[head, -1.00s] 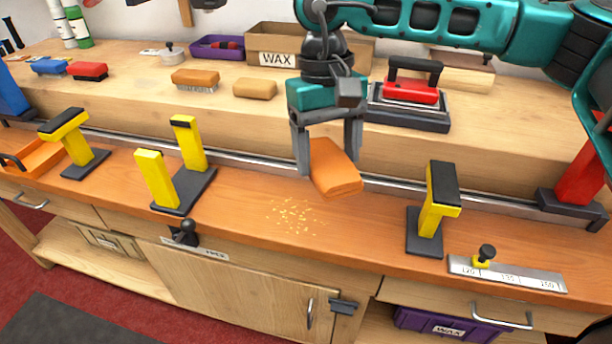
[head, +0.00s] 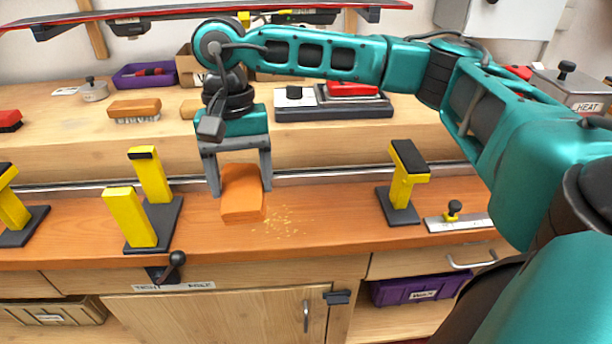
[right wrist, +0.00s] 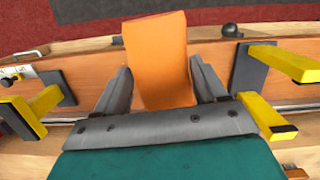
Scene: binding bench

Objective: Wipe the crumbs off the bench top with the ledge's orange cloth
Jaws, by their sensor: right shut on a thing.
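The folded orange cloth (head: 242,195) is held in my right gripper (head: 240,178), low over the bench top (head: 330,220). I cannot tell whether it touches the wood. The cloth also fills the middle of the right wrist view (right wrist: 157,60), between the two grey fingers (right wrist: 160,92). The crumbs (head: 285,220) lie as a pale yellow scatter on the bench top, just right of the cloth. Some may be hidden behind or under it. My left gripper is in none of the views.
Yellow uprights on dark bases stand left (head: 150,215) and right (head: 401,185) of the crumbs. A steel rule (head: 458,222) lies at the right. The raised ledge (head: 330,150) behind holds a brush (head: 135,110), a purple tray (head: 145,76) and a red-handled iron (head: 352,90).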

